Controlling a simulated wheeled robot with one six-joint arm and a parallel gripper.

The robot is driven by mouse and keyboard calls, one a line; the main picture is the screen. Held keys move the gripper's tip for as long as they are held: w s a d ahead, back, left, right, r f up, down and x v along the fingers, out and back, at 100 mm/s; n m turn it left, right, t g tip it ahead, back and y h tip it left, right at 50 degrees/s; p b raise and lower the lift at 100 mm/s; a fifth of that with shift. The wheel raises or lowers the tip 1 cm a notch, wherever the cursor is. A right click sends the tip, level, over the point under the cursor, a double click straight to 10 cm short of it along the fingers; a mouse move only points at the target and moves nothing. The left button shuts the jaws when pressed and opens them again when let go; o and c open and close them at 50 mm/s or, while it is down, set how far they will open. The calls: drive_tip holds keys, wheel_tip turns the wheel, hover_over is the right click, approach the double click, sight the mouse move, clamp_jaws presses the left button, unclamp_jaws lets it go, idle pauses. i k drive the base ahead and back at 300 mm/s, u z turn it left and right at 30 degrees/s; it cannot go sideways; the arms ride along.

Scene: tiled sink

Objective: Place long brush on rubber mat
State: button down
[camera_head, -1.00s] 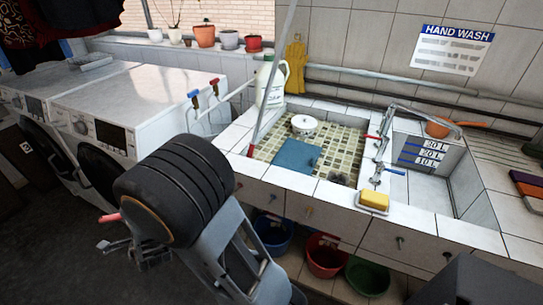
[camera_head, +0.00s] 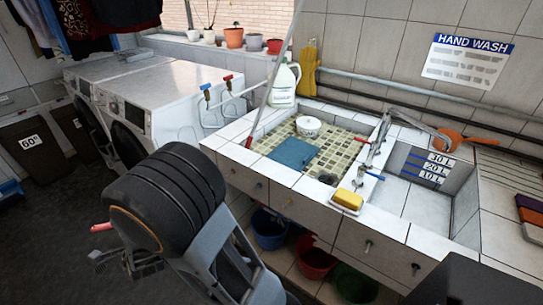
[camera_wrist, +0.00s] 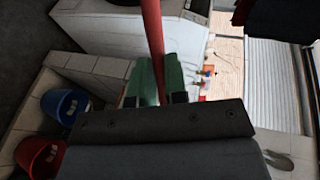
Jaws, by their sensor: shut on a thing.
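My gripper (camera_head: 118,258) is low over the dark floor at the left in the head view, partly behind my arm. A red stick (camera_head: 101,227), seemingly the handle of the long brush, pokes out to its left. In the wrist view, the green fingers (camera_wrist: 158,72) are shut on the red handle (camera_wrist: 152,28), which runs up out of the frame. No bristles show. A flat blue square (camera_head: 293,152) lies in the tiled basin; it may be the rubber mat, but I cannot be certain. My gripper is well apart from it.
White washers (camera_head: 170,95) stand behind my arm. A pale pole (camera_head: 283,60) leans at the basin's left edge. A white pot (camera_head: 308,126), a white jug (camera_head: 284,84) and yellow soap (camera_head: 347,199) are around the sink. Buckets (camera_head: 270,229) stand beneath it. Floor at left is open.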

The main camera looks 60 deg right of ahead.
sight(284, 164)
drive_tip(key=u, duration=0.2)
drive_tip(key=k, duration=0.2)
drive_tip(key=z, duration=0.9)
drive_tip(key=i, duration=0.95)
